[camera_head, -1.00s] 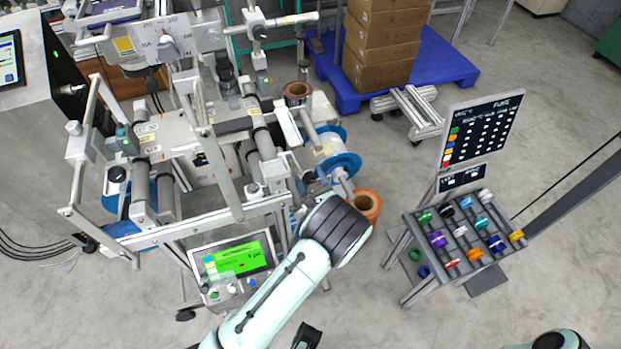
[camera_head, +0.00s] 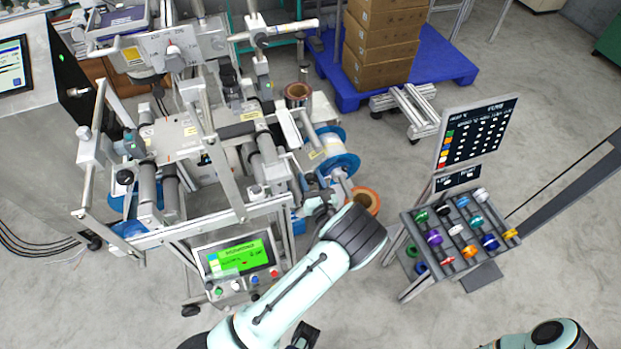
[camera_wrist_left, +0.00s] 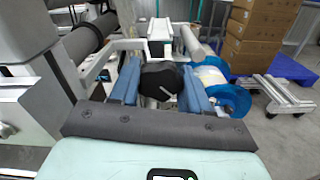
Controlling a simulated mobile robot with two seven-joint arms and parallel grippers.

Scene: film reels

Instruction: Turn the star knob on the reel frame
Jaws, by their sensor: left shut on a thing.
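The star knob (camera_wrist_left: 160,79) is black with a white line across its face and sits on the reel frame (camera_head: 190,226). In the left wrist view it is between the two blue fingers of my left gripper (camera_wrist_left: 159,84), which is shut on it. In the head view my left gripper (camera_head: 318,188) is at the frame's right side, and the knob is hidden there by the gripper and wrist. My right gripper is out of view; only part of that arm shows at the bottom right.
A blue-flanged reel (camera_head: 338,162) and an orange-rimmed roll (camera_head: 366,201) are close to my left wrist. A green-screened panel (camera_head: 238,258) is below the frame. A rack of coloured spools (camera_head: 408,222) stands right. Boxes (camera_head: 384,45) sit on a blue pallet (camera_head: 445,62) behind.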

